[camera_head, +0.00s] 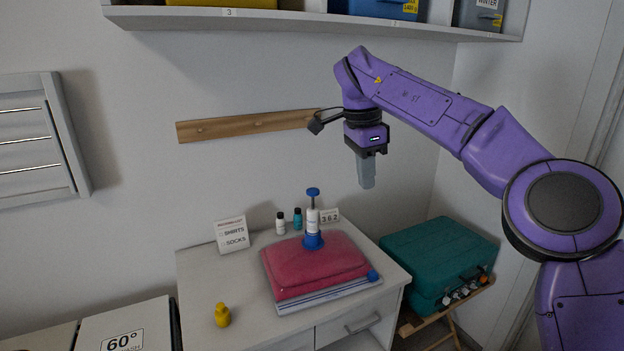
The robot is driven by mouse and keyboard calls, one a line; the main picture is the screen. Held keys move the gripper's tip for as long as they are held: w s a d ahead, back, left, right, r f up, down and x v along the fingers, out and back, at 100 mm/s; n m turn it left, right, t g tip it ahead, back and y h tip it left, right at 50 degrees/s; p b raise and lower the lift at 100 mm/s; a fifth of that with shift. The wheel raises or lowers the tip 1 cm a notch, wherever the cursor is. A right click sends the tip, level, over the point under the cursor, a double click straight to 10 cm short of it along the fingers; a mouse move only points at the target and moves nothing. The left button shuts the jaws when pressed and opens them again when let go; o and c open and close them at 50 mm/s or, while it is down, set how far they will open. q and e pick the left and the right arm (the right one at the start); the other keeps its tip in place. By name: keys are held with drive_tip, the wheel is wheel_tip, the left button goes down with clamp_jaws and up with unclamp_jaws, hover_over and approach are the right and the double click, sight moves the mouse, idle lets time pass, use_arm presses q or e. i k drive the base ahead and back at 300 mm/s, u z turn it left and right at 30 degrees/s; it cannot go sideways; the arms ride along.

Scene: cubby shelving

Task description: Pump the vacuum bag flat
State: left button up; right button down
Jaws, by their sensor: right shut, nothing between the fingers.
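The vacuum bag (305,268) is a plump pink-red bundle lying on the white cabinet top. A pump (313,220) with a white barrel, blue base and blue knob stands upright on the bag, with a visible stretch of rod under its knob. A blue cap (373,276) sits at the bag's front right corner. My right gripper (367,185) points down, shut and empty, above and to the right of the pump, apart from it. My left gripper is not in view.
A sign (231,235), two small bottles (280,223) (297,219) and a number card (329,216) stand behind the bag. A yellow bottle (222,315) stands front left. A teal case (438,262) sits right of the cabinet. A shelf (290,22) and wooden rail (245,126) are above.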

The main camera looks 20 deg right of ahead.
sight(313, 192)
drive_tip(key=i, duration=0.95)
